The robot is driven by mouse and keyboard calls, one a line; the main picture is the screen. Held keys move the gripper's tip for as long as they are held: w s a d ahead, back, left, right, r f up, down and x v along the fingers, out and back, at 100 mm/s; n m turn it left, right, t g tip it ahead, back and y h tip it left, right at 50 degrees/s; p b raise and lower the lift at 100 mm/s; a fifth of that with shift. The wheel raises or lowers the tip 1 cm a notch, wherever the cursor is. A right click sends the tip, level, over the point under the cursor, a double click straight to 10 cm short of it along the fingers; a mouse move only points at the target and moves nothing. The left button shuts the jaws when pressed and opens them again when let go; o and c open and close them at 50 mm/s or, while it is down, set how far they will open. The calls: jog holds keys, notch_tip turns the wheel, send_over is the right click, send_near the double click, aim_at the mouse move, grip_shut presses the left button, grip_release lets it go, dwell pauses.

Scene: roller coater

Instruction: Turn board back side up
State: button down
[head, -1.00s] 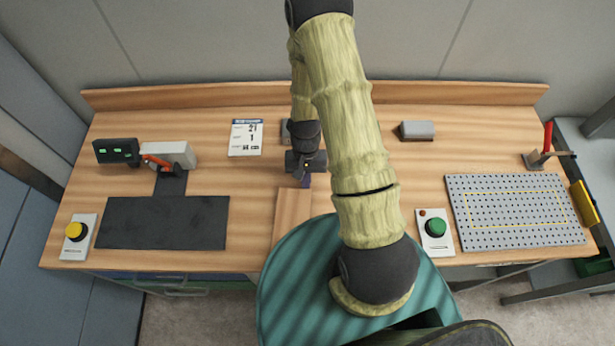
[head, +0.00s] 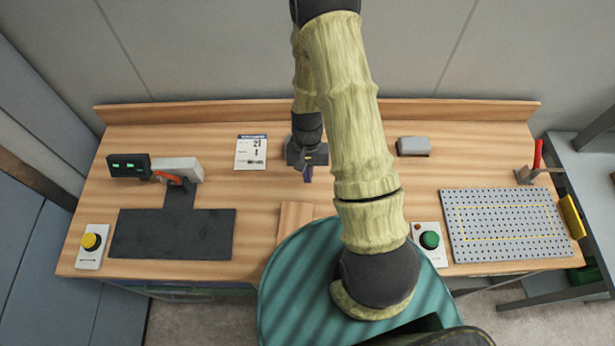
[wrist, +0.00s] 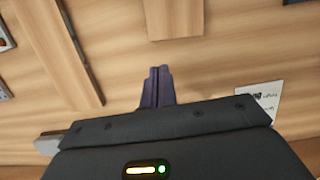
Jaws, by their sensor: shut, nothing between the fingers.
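The board (head: 296,217) is a plain light wooden plank lying flat on the bench top. Its near part is hidden behind my own teal base in the head view. Its end also shows at the top of the wrist view (wrist: 173,20). I cannot tell from the plain wood which side faces up. My gripper (head: 307,179) is beyond the far end of the board, over the bench, pointing down. In the wrist view its dark fingers (wrist: 157,84) are together with nothing between them, apart from the board.
A black mat (head: 172,234) and a yellow button box (head: 91,243) are at left, a printed sheet (head: 251,152) behind. A green button box (head: 430,243), perforated plate (head: 505,224) and grey block (head: 414,146) are at right. A dark-edged wooden strip (wrist: 78,52) shows in the wrist view.

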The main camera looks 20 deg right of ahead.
jog(key=shift+w+r, duration=0.15)
jog(key=shift+r, duration=0.35)
jog(key=s+r+n+t+b, duration=0.1)
jog(key=s+r+t+b, duration=0.1)
jog(key=r+b, duration=0.2)
jog(key=s+r+n+t+b, duration=0.2)
jog(key=r+b, duration=0.3)
jog(key=r, duration=0.5)
jog(key=shift+s+a+r+n+t+h, duration=0.2)
jog(key=shift+s+r+n+t+h, duration=0.15)
jog(key=shift+s+t, duration=0.4)
